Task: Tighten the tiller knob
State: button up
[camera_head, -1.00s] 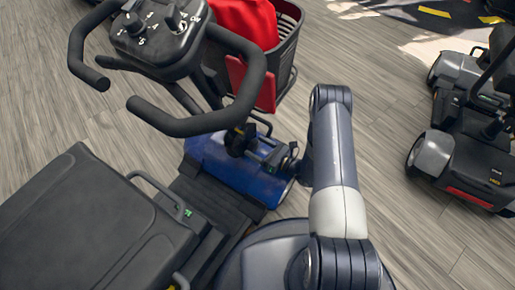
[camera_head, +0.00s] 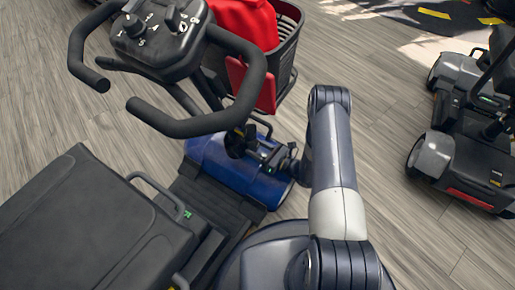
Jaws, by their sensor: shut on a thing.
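The scooter's tiller (camera_head: 204,88) rises from the blue front body (camera_head: 228,172) to a dark console (camera_head: 157,38) with looped handlebars. My arm comes up from the bottom right, bends at the top and drops toward the tiller foot. My gripper (camera_head: 254,147) is small and dark there, low on the tiller and just above the blue body. It is shut on the tiller knob, which is too dark and covered to make out clearly. The knob's turn cannot be read.
A black basket (camera_head: 288,52) with a red item (camera_head: 244,22) is at the scooter's front. The black seat (camera_head: 75,225) fills the lower left. Another scooter (camera_head: 465,160) stands at the right, with open wooden floor between.

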jog(key=m+b, duration=0.1)
jog(key=m, duration=0.2)
jog(key=shift+f+m+b, duration=0.1)
jog(key=shift+m+b, duration=0.2)
jog(key=shift+b, duration=0.05)
jog(key=shift+m+b, duration=0.5)
jog(key=shift+m, duration=1.3)
jog(key=shift+w, duration=0.1)
jog(key=o, duration=1)
jog(key=shift+d, duration=0.1)
jog(key=p+v, duration=0.2)
jog(key=v, duration=0.8)
jog(key=shift+s+d+p, duration=0.25)
jog(key=shift+s+p, duration=0.05)
jog(key=shift+p, duration=0.1)
